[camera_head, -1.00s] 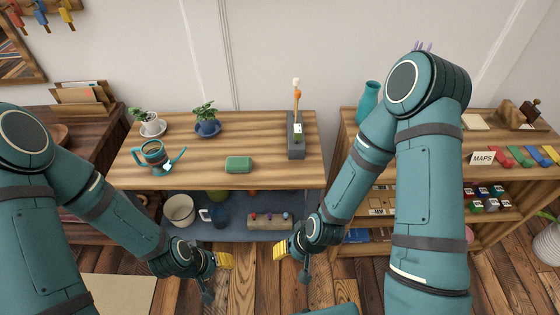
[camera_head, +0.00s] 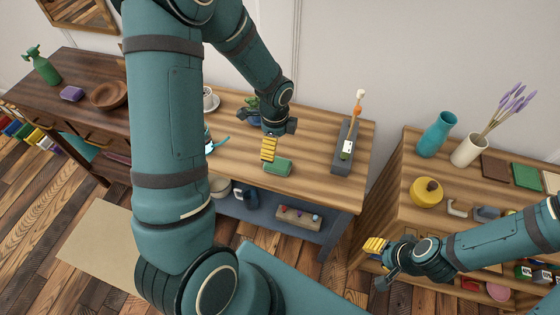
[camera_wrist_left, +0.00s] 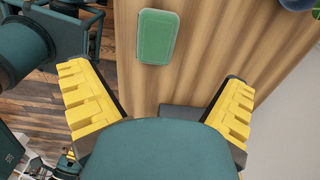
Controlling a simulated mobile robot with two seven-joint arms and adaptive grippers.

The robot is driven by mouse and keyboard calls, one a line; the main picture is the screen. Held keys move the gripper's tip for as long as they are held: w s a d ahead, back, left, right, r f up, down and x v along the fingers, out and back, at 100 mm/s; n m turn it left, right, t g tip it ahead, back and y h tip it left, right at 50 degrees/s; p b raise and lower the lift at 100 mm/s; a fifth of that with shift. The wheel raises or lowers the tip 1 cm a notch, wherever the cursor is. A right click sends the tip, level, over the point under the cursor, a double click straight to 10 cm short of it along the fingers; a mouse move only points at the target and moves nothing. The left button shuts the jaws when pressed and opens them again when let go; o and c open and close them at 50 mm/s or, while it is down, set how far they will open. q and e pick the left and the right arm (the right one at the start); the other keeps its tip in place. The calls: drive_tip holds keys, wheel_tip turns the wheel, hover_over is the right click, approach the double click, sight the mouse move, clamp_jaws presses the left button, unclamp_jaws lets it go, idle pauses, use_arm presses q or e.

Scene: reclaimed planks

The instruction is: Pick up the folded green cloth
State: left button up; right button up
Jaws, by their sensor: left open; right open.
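The folded green cloth (camera_head: 277,168) is a small, flat, round-cornered block lying near the front edge of the wooden bench top. It also shows whole at the top of the left wrist view (camera_wrist_left: 157,37). My right gripper (camera_head: 375,246) is open and empty, in front of the right shelf, away from the cloth.
On the bench, a grey holder (camera_head: 346,150) stands right of the cloth, and a plant pot (camera_head: 252,106) and white cup (camera_head: 210,100) are behind. A lower shelf holds a pegged block (camera_head: 298,217). The right shelf carries a teal vase (camera_head: 436,134) and yellow pot (camera_head: 426,192).

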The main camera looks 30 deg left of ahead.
sight(276, 162)
use_arm(q)
wheel_tip(276, 162, down, 6)
drive_tip(key=shift+d+r+b, duration=0.1)
drive_tip(key=shift+b, duration=0.4)
drive_tip(key=f, duration=0.2)
drive_tip(key=f+b, duration=0.1)
drive_tip(key=f, duration=0.2)
drive_tip(key=shift+s+d+f, duration=0.1)
drive_tip(key=shift+s, duration=0.1)
drive_tip(key=c, duration=1)
